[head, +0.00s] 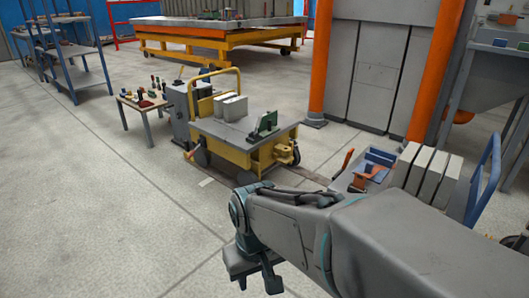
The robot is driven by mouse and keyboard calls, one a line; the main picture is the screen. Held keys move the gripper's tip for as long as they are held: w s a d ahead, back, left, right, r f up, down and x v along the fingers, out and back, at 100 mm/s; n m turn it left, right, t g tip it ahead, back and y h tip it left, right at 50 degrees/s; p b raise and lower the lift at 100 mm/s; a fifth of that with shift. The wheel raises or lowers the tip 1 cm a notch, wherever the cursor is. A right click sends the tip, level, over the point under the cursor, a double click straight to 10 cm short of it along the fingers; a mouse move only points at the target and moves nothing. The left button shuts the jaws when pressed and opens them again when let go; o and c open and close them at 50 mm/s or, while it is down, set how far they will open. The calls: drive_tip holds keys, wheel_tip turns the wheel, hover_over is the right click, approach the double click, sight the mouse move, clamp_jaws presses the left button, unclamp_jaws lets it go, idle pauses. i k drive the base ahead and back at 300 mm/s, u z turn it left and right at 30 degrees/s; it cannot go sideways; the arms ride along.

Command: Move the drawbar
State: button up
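I cannot pick out the drawbar for certain. A low yellow cart (229,139) with a grey deck and a yellow hoop handle stands at the centre. A yellow coupling-like part (286,153) sticks out at its right end. My gripper (257,284) hangs at the bottom, in front of the cart and well apart from it. Its two fingers look spread with nothing between them. My arm crosses the lower right and hides part of the floor.
Pale blocks (230,107) and a green part (267,123) sit on the cart. A small table (141,105) with tools stands left. Pale slabs (428,172) and a blue-handled trolley (483,180) stand right. Floor at left is clear.

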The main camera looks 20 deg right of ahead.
sight(349, 155)
drive_tip(key=z, duration=0.3)
drive_tip(key=i, duration=0.8)
drive_tip(key=z, duration=0.95)
drive_tip(key=i, duration=0.35)
drive_tip(key=z, duration=0.3)
